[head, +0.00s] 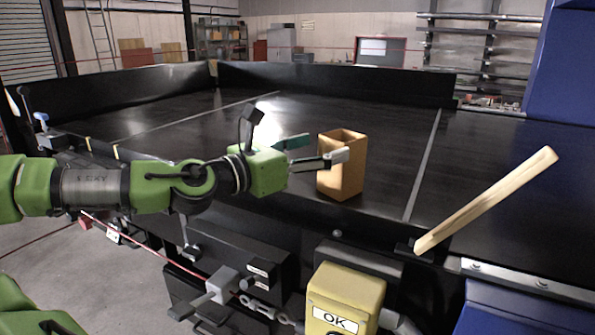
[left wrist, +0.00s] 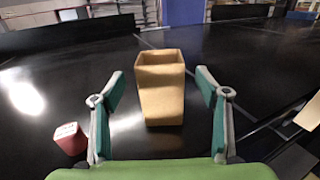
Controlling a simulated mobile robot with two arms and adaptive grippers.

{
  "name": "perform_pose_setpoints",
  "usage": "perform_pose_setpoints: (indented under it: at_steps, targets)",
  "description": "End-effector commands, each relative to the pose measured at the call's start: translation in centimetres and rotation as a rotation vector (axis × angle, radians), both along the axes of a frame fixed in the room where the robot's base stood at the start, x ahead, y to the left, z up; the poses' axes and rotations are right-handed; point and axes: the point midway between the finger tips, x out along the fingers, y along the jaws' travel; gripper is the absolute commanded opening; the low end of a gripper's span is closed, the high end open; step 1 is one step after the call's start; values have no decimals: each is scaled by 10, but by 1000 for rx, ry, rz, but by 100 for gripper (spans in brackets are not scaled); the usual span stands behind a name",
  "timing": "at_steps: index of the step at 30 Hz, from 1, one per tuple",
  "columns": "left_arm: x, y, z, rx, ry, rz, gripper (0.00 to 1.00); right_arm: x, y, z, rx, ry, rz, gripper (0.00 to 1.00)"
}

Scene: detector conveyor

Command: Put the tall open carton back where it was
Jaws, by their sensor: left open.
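The tall open carton (head: 347,172) is tan and stands upright on the black conveyor surface, its open top facing up. My left gripper (head: 318,150) is open beside it, level with its upper part, and one finger overlaps the carton in the head view. In the left wrist view the carton (left wrist: 161,92) stands centred ahead, between and slightly beyond the two open fingers (left wrist: 160,90). I cannot tell whether a finger touches it. My right gripper is not in view.
A small red block (left wrist: 70,138) sits on the belt left of my gripper in the left wrist view. A wooden trough-like piece (head: 487,200) slants up at the conveyor's right front edge. A yellow box marked OK (head: 345,293) is below the edge. The belt behind the carton is clear.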

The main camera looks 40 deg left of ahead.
Motion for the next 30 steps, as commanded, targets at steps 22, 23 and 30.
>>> perform_pose_setpoints:
  at_steps: [22, 23, 30]
  targets:
    - [-51, 8, 0, -2, 1, 0, 68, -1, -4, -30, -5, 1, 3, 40]
    - [-51, 8, 0, -2, 1, 0, 68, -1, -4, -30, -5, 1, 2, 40]
    - [-51, 8, 0, -1, 0, 0, 68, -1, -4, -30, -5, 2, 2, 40]
